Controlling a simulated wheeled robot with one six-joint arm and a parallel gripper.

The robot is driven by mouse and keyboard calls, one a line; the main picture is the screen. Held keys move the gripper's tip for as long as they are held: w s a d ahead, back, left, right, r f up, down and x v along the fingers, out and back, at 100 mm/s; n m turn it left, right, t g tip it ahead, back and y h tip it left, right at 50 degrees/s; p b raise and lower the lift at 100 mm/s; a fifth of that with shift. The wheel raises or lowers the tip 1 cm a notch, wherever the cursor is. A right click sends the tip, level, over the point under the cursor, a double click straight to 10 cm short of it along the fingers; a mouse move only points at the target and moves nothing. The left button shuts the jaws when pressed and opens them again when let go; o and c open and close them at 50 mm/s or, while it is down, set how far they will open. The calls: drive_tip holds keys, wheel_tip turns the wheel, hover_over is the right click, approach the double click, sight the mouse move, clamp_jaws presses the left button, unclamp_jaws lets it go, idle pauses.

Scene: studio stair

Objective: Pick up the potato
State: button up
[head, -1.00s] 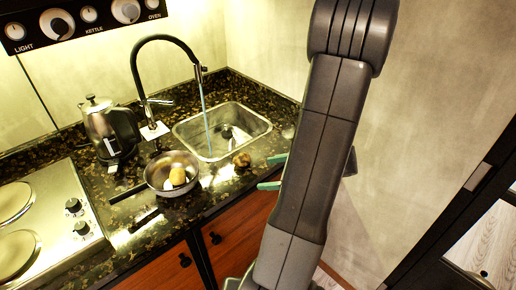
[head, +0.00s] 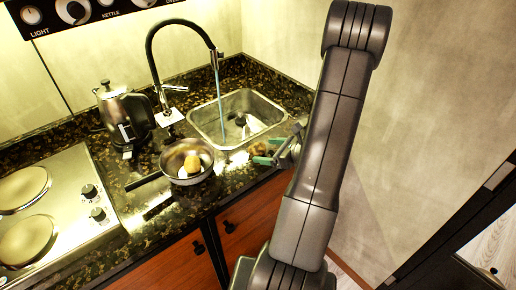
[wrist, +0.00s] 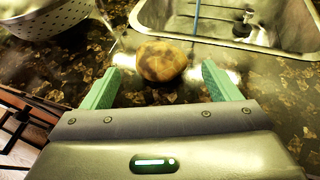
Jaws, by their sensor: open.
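The potato (wrist: 161,61) is brown, round and mottled, and lies on the dark speckled counter in front of the sink. In the wrist view it sits just beyond and between the green fingertips of my gripper (wrist: 160,80), which is open and empty. In the head view my gripper (head: 268,154) is at the counter's front edge, and the potato (head: 259,149) is partly hidden behind its fingers. I cannot tell whether the fingers touch it.
The metal sink (head: 205,126) with running water lies just behind the potato. A kettle (head: 119,112) and a stove (head: 60,240) are farther left.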

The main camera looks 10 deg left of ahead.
sight(263, 149)
drive_tip(key=p+x, duration=0.1)
drive_tip(key=x, duration=0.3)
drive_tip(key=shift+a, duration=0.15)
drive_tip(key=c, duration=1.1)
drive_tip(key=shift+r, duration=0.1)
drive_tip(key=shift+r, duration=0.1)
